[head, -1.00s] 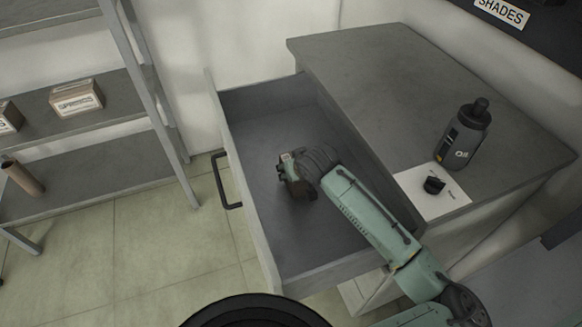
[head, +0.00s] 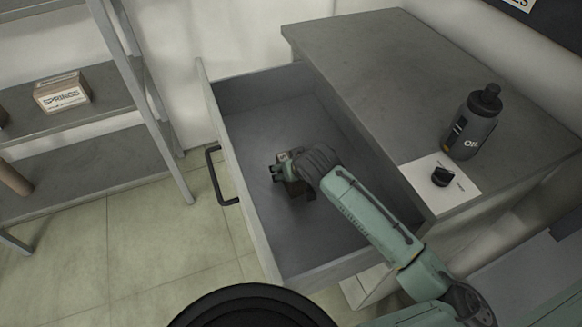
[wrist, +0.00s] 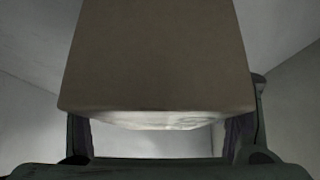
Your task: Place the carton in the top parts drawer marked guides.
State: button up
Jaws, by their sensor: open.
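The open drawer (head: 245,125) of the grey cabinet is pulled out, and my gripper (head: 283,170) is inside it, above its floor. The brown carton (wrist: 155,55) fills the upper middle of the wrist view, between my two fingers. My gripper (wrist: 160,138) is open, with one finger on each side of the carton. In the head view the carton is mostly hidden by my gripper and its dark shadow, so I cannot tell if it rests on the drawer floor. No drawer label is readable.
A shelf rack at left carries a carton marked springs (head: 62,93) and a brown tube (head: 12,178). The drawer floor around my gripper is clear.

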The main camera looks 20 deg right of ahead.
jog(key=shift+r, duration=0.2)
jog(key=b+v, duration=0.1)
jog(key=v, duration=1.1)
jog(key=shift+b, duration=0.35)
jog(key=shift+f, duration=0.1)
